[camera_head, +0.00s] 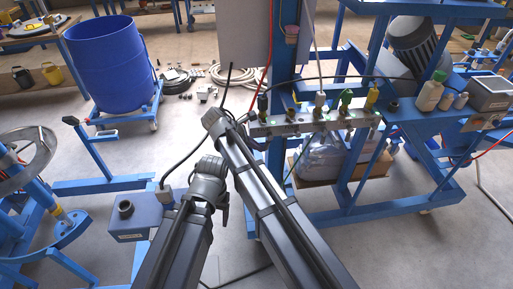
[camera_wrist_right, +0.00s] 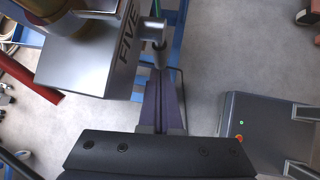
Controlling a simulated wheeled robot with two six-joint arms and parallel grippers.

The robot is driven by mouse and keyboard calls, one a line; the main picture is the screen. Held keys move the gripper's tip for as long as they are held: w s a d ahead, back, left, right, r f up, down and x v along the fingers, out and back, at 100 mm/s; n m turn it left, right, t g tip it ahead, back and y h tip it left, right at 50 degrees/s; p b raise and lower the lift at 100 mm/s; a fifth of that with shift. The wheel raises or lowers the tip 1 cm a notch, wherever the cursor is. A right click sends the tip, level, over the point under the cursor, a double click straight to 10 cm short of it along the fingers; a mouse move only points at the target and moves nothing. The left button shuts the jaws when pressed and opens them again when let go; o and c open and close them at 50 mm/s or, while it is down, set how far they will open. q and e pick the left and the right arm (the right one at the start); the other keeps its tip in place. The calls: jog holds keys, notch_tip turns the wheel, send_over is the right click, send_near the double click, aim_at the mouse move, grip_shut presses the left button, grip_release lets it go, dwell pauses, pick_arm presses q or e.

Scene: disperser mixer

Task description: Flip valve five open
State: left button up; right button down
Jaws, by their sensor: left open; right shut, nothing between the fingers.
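In the right wrist view the grey block of valve five (camera_wrist_right: 85,66) fills the upper left, with "FIVE" printed on its side face. A silver lever (camera_wrist_right: 153,30) sticks out at that side, its end pointing down the picture. My right gripper (camera_wrist_right: 161,84) is shut and empty. Its fingertips are right by the lever's end; I cannot tell whether they touch. In the head view a manifold with several coloured valves (camera_head: 315,122) is at the centre. My right arm partly covers its left end and the right gripper is hidden. My left gripper's fingers do not show.
A blue drum (camera_head: 108,62) stands at the back left. A blue frame with a shelf holds a cream bottle (camera_head: 430,91) to the right. A bagged box (camera_head: 322,160) sits below the manifold. In the wrist view a dark grey box (camera_wrist_right: 262,130) is lower right.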

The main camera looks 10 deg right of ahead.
jog(key=shift+r, duration=0.1)
jog(key=shift+r+p, duration=0.7)
jog(key=shift+p, duration=0.1)
jog(key=shift+f, duration=0.1)
